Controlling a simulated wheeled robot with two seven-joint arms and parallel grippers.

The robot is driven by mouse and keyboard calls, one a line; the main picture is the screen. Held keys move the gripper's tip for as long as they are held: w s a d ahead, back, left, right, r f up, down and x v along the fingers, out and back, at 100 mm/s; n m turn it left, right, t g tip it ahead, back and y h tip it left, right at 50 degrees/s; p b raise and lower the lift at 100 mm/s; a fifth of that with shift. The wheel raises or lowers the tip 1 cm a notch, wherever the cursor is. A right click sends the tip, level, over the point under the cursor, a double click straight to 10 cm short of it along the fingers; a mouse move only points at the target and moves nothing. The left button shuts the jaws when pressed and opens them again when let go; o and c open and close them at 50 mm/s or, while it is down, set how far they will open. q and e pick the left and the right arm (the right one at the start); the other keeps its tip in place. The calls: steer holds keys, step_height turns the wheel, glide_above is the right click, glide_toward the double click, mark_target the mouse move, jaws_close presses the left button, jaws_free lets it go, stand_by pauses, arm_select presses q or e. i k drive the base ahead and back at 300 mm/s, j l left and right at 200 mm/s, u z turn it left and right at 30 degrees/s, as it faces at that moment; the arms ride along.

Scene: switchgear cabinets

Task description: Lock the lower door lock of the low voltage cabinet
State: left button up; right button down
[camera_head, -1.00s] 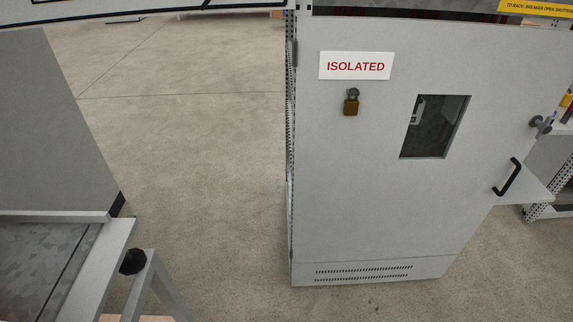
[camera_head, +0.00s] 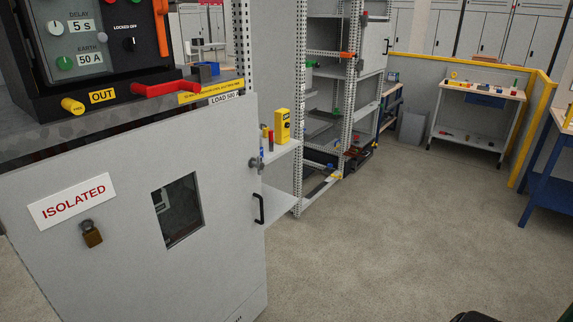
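The low voltage cabinet's light grey lower door (camera_head: 120,160) fills the lower left of the head view. A grey lock knob (camera_head: 256,163) sits at the door's upper right edge. A black bar handle (camera_head: 259,208) is below it. A white "ISOLATED" sign (camera_head: 72,201), a brass-coloured padlock (camera_head: 91,234) and a dark window (camera_head: 178,209) are on the door face. I cannot tell whether the door is fully closed or how the lock is set.
Above the door is a black breaker panel (camera_head: 100,45) with a red handle (camera_head: 165,89). Beyond the door stands an open perforated rack with a yellow device (camera_head: 282,126). A workbench (camera_head: 480,92) and yellow-topped partition are at back right. Floor right of the cabinet is clear.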

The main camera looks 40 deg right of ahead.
mark_target(259, 165)
steer(key=z, duration=1.1)
steer(key=i+l+u, duration=0.2)
steer(key=i+l, duration=0.2)
steer(key=l, duration=0.25)
steer(key=i+l+u, duration=0.1)
steer(key=l, duration=0.25)
steer(key=i+l, duration=0.2)
steer(key=l, duration=0.15)
steer(key=i+l+u, duration=0.15)
steer(key=l, duration=0.2)
